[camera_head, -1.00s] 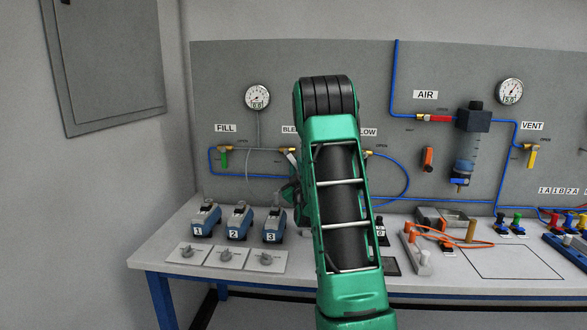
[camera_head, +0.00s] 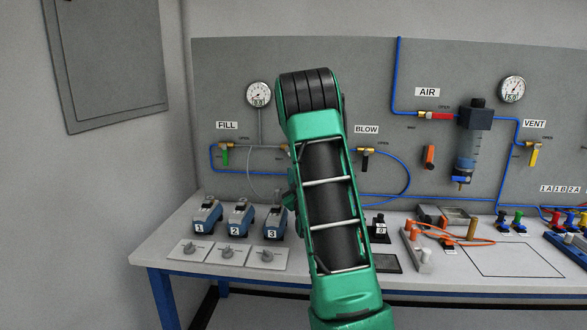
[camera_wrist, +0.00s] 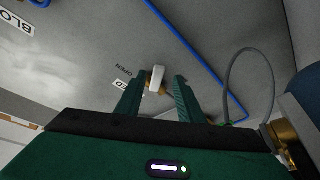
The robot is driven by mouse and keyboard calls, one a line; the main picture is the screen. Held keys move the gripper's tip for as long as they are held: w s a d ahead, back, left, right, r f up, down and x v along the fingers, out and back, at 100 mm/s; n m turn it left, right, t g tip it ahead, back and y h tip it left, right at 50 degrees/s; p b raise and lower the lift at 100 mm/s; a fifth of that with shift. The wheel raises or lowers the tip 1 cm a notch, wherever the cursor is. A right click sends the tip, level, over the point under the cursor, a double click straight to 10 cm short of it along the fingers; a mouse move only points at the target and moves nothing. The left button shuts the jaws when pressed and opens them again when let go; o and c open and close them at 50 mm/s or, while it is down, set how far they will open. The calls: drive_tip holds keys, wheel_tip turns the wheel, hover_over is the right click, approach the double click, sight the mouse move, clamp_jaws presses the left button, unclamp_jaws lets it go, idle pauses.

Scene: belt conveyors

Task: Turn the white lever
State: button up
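The white lever (camera_wrist: 157,73) shows in the wrist view between the tips of my gripper (camera_wrist: 158,84). The two green fingers are apart, one on each side of the lever; I cannot tell whether either touches it. A brass fitting sits beside the lever, with an "OPEN" label (camera_wrist: 124,69) to its left. In the head view my arm hides the lever and my gripper.
The black-handled BLOW valve (camera_head: 364,159) is right of my arm, the green-handled FILL valve (camera_head: 225,155) left. Blue tubing (camera_head: 408,178) runs along the panel. Numbered blue devices (camera_head: 240,218) and an orange-corded item (camera_head: 420,255) are on the bench below.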

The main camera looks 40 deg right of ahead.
drive_tip(key=v, duration=0.5)
drive_tip(key=shift+s+a+f, duration=0.15)
drive_tip(key=shift+s+a, duration=0.1)
drive_tip(key=shift+a, duration=0.05)
drive_tip(key=shift+c, duration=0.6)
